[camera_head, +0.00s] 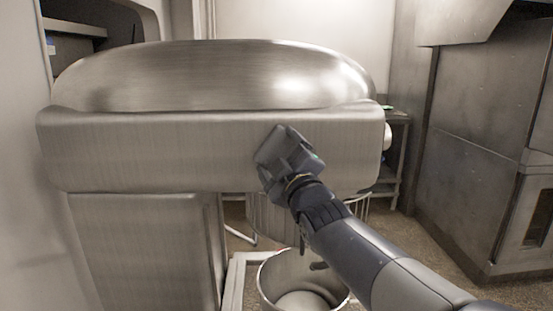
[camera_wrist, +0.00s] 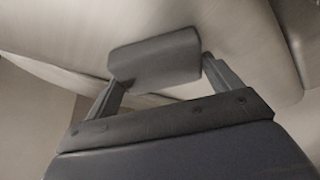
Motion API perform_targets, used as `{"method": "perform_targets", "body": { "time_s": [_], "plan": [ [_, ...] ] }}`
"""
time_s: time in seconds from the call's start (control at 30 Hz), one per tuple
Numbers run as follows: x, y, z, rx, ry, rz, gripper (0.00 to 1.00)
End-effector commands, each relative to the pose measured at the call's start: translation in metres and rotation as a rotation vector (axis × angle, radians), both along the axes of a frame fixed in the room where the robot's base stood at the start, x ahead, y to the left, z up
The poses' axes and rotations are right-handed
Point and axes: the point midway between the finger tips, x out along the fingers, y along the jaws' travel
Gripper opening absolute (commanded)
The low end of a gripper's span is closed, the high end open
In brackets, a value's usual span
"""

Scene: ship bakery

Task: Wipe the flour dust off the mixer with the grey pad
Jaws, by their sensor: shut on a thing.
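The mixer (camera_head: 140,150) is a large brushed-metal machine with a domed top, filling the left and middle of the head view. Its pale metal surface (camera_wrist: 65,30) fills the upper part of the wrist view. My gripper (camera_head: 285,158) is at the right part of the mixer's front side. It is shut on the grey pad (camera_wrist: 155,60), which sits between the two fingers in the wrist view. The pad lies against or very close to the metal; exact contact cannot be told. No flour dust is clearly visible. The pad hides the surface behind it.
A metal bowl (camera_head: 272,272) stands below the mixer head, under my arm. A wire whisk (camera_head: 262,215) hangs above it, partly hidden. A dark metal oven (camera_head: 490,150) stands at the right. A small table (camera_head: 398,118) is behind. Floor shows between mixer and oven.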

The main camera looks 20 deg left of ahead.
Motion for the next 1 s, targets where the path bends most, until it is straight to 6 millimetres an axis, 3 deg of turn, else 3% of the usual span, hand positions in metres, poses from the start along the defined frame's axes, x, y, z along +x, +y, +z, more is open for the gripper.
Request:
{"method": "perform_targets", "body": {
  "time_s": [1.0],
  "plan": [
    [-0.021, 0.065, 0.003, -0.001, 0.002, 0.004, 0.67]
  ]
}}
